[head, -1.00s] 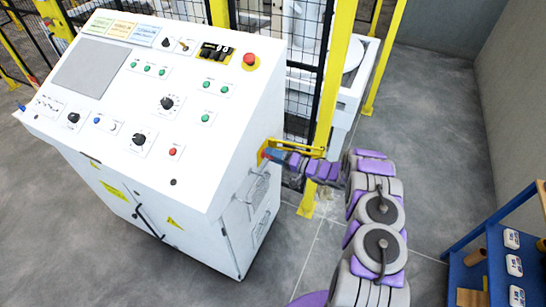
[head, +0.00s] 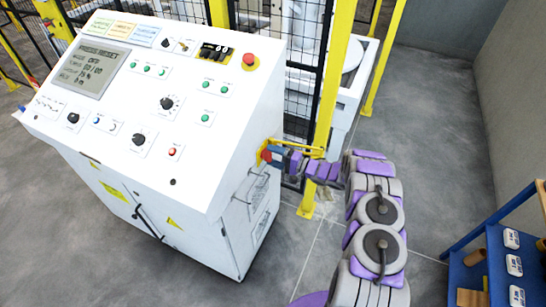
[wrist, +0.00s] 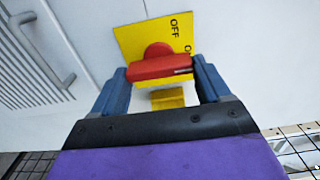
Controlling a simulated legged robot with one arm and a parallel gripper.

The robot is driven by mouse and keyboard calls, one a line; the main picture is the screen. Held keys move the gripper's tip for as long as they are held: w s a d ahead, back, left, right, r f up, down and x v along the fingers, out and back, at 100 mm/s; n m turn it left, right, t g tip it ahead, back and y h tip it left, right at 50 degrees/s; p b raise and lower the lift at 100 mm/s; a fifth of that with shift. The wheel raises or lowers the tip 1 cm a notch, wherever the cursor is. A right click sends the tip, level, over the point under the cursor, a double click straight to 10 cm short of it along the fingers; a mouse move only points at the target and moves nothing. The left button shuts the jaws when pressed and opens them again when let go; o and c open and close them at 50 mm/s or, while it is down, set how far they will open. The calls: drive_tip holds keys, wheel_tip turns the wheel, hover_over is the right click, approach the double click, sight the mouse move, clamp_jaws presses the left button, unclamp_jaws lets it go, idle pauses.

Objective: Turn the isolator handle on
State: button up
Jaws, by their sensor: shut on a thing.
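The isolator handle (wrist: 162,66) is red and sits on a yellow plate (wrist: 132,38) on the side of the white cabinet. In the wrist view it lies level across the picture. The plate reads OFF at the top, and a second label at the right is partly hidden. My gripper (wrist: 163,80) is shut on the handle, one blue finger at each end. In the head view the handle (head: 266,155) is a small red spot at the cabinet's right side, and my gripper (head: 273,156) is at it. The cabinet's screen (head: 94,67) is lit with text.
The white control cabinet (head: 215,130) has several knobs, green buttons and a red emergency button (head: 250,60). A yellow post (head: 325,110) and mesh fence stand close behind my arm. A blue shelf (head: 490,260) is at the lower right. Grey floor lies between.

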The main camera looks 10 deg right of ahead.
drive_tip(key=shift+d+f, duration=0.2)
drive_tip(key=shift+d, duration=0.05)
drive_tip(key=o, duration=0.9)
drive_tip(key=shift+w+d, duration=0.1)
drive_tip(key=shift+d, duration=0.05)
drive_tip(key=shift+o, duration=0.6)
drive_tip(key=shift+r, duration=0.1)
drive_tip(key=p+v, duration=0.1)
drive_tip(key=v, duration=1.6)
drive_tip(key=shift+d+p, duration=0.2)
drive_tip(key=shift+p, duration=0.15)
drive_tip(key=shift+s, duration=0.3)
